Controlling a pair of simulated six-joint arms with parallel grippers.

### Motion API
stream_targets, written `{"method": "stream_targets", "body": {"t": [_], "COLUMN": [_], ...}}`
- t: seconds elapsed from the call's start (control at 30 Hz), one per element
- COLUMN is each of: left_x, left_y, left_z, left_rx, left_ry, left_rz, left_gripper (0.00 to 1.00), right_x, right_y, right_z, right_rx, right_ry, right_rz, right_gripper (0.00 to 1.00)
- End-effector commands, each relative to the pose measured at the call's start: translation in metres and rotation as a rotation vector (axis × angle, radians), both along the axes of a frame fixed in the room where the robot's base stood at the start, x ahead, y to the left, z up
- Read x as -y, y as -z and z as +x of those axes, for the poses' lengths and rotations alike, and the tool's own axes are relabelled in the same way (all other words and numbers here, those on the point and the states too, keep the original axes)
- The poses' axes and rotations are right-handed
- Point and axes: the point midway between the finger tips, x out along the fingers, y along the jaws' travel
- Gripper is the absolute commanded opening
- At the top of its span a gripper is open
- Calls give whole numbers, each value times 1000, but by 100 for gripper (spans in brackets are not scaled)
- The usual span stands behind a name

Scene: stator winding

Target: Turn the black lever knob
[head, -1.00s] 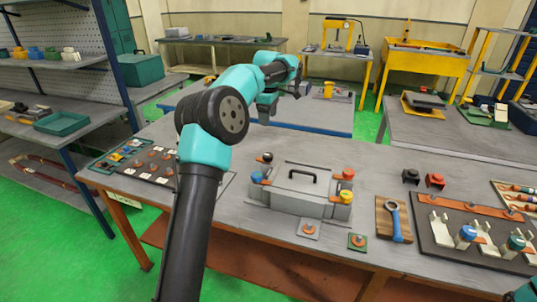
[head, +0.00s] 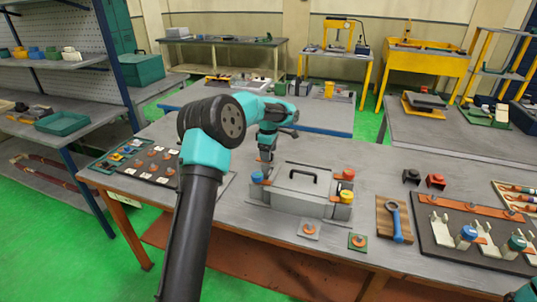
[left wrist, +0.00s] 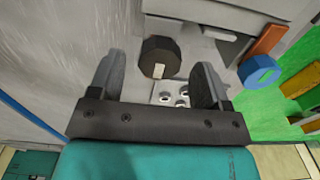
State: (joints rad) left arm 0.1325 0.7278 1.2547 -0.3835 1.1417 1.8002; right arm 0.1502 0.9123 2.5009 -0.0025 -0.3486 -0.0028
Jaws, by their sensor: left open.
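The black lever knob (left wrist: 159,58) shows in the left wrist view as a dark faceted knob with a pale mark on its face. It lies in the gap between the two fingertips of my left gripper (left wrist: 158,80), which is open, with space on both sides of it. In the head view my left gripper (head: 266,150) points down at the back left corner of the grey box (head: 297,203) with a handle, and it hides the black knob there. My right gripper is out of view.
A blue knob (head: 257,178) sits at the box's left, close to my left gripper; it also shows in the left wrist view (left wrist: 260,72). Red and yellow knobs (head: 347,184) are at the box's right. A wrench on a wooden board (head: 380,225) lies further right.

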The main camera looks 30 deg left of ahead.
Motion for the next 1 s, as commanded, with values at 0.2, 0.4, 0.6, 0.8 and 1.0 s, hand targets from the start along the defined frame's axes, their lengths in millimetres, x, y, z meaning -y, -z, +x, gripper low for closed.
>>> {"method": "stream_targets", "body": {"t": [0.2, 0.4, 0.6, 0.8, 1.0], "left_x": [0, 0, 0, 0, 0], "left_y": [10, 10, 10, 10, 10], "left_z": [0, 0, 0, 0, 0], "left_rx": [2, 2, 2, 2, 1], "left_ry": [0, 0, 0, 1, 1], "left_rz": [0, 0, 0, 0, 0], "left_gripper": [71, 71, 54, 34, 23], "right_x": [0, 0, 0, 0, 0], "right_y": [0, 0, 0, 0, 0], "right_z": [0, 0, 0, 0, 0], "right_rx": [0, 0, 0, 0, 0], "right_ry": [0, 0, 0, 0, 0], "right_rz": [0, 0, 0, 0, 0], "right_gripper": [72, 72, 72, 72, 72]}}
